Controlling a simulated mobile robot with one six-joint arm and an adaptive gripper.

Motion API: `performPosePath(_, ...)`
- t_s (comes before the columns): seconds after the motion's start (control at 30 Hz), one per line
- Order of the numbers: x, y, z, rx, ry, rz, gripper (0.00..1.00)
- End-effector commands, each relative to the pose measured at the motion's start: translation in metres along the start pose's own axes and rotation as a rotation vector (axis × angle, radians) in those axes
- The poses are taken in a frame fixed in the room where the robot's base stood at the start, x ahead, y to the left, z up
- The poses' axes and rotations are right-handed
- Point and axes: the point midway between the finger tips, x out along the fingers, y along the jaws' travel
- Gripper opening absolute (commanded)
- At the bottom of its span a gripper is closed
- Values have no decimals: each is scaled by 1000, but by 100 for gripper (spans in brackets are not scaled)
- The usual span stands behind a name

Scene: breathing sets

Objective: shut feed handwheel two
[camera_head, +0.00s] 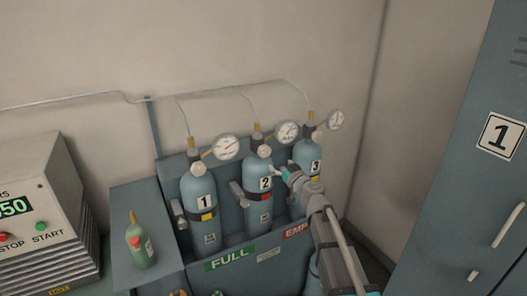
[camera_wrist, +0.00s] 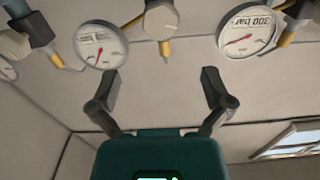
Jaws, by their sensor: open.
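Cylinder 2 (camera_head: 258,200) is the middle of three blue-grey cylinders and stands upright. Its pale round handwheel (camera_head: 264,151) sits at the top, below a brass fitting. My gripper (camera_head: 281,171) is just right of and below that handwheel, in front of the cylinder's shoulder. In the wrist view my gripper (camera_wrist: 160,88) is open, its two dark fingers apart with nothing between them. A pale round knob (camera_wrist: 160,20) shows beyond the fingertips at the top; I cannot tell for certain which cylinder it belongs to. How far the handwheel is turned cannot be told.
Cylinder 1 (camera_head: 200,205) stands left and cylinder 3 (camera_head: 308,158) right, partly behind my arm. Dial gauges (camera_head: 287,131) stick out beside the valves. A small green bottle (camera_head: 139,246) stands on a box at left. A locker (camera_head: 470,190) stands at right.

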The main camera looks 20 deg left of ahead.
Motion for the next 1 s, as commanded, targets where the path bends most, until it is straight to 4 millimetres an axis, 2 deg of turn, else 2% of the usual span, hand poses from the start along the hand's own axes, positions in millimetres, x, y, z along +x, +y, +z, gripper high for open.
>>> performPosePath(0.03, 10, 0, 0, 0, 0, -1, 100)
performPosePath(0.6, 94, 1, 0, 0, 0, 0, 100)
performPosePath(0.8, 111, 1, 0, 0, 0, 1, 100)
performPosePath(1.0, 117, 1, 0, 0, 0, 1, 100)
